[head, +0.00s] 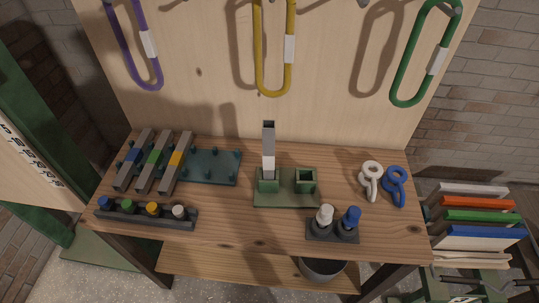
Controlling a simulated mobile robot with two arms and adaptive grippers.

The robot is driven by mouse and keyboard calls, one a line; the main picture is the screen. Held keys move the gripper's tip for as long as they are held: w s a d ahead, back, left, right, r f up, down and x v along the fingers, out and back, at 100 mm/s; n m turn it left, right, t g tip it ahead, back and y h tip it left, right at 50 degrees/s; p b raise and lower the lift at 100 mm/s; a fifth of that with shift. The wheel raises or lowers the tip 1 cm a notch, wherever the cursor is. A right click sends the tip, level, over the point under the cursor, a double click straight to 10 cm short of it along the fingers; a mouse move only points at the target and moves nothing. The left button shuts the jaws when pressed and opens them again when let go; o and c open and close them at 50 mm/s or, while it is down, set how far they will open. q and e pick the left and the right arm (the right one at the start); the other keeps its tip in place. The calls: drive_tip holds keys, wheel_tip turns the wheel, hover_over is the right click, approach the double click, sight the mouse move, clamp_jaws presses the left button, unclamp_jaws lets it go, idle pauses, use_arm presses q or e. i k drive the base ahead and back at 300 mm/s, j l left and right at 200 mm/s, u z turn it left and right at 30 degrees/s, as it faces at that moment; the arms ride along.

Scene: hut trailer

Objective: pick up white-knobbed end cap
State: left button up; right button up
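A small end cap with a white knob (179,211) sits at the right end of a dark rack (140,221) at the front left of the wooden workbench. Beside it in the same rack are end caps with an orange knob (152,208), a green knob (127,205) and a blue knob (104,202). Neither of my grippers shows in the head view.
A white-banded grey bar (268,150) stands upright in a green socket base (287,201). Banded bars (155,165) lie behind the rack. White-topped and blue-topped pieces (325,218) stand front right. White and blue ring-shaped pieces (395,184) lie behind them.

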sight(180, 213)
drive_tip(key=u, duration=0.9)
